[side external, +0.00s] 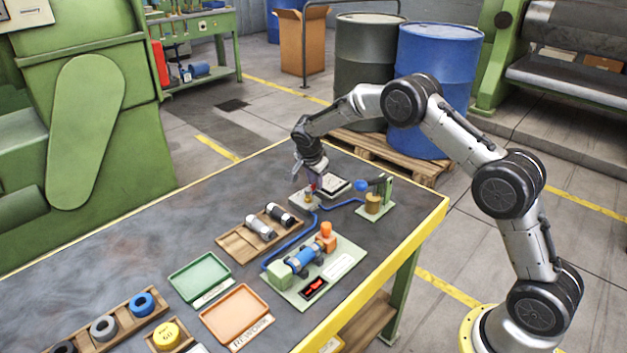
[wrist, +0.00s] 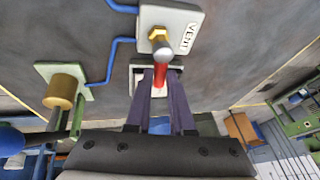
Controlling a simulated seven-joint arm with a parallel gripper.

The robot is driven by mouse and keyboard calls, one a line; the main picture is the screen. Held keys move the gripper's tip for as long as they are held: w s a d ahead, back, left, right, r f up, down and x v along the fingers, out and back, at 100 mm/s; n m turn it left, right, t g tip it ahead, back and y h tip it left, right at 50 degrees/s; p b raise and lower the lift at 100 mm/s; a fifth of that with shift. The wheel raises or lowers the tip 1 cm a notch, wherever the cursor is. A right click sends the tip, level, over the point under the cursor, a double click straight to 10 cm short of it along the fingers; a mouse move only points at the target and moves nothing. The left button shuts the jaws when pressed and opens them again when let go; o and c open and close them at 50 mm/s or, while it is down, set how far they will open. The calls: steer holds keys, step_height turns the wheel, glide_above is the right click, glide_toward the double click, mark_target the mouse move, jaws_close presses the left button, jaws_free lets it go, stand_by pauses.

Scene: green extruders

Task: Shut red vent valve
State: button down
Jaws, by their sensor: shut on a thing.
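The vent valve stands on a pale plate (wrist: 182,22) marked VENT, with a brass nut (wrist: 157,33) and a grey stem (wrist: 164,48). Its red handle (wrist: 159,76) points from the stem toward my gripper in the wrist view. My gripper (wrist: 160,72) is shut on the red handle, with one dark finger on each side. In the side external view my gripper (side external: 311,180) reaches down to the valve plate (side external: 304,201) at the far part of the table. The fingers partly hide the handle there, and its angle is hard to tell.
A stand with a brass cylinder (side external: 372,204) and a blue ball (side external: 361,186) are close on the right. Blue tubing (side external: 293,240) runs to a green-based fixture (side external: 337,268). A dark-framed pale square (side external: 333,186) lies behind the valve.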

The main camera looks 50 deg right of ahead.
steer(key=shift+s+m, duration=0.1)
steer(key=shift+m, duration=0.4)
steer(key=shift+g, duration=0.3)
steer(key=c, duration=0.8)
jaws_free()
steer(key=v, duration=1.4)
steer(key=shift+a+f, duration=0.2)
steer(key=shift+a, duration=0.05)
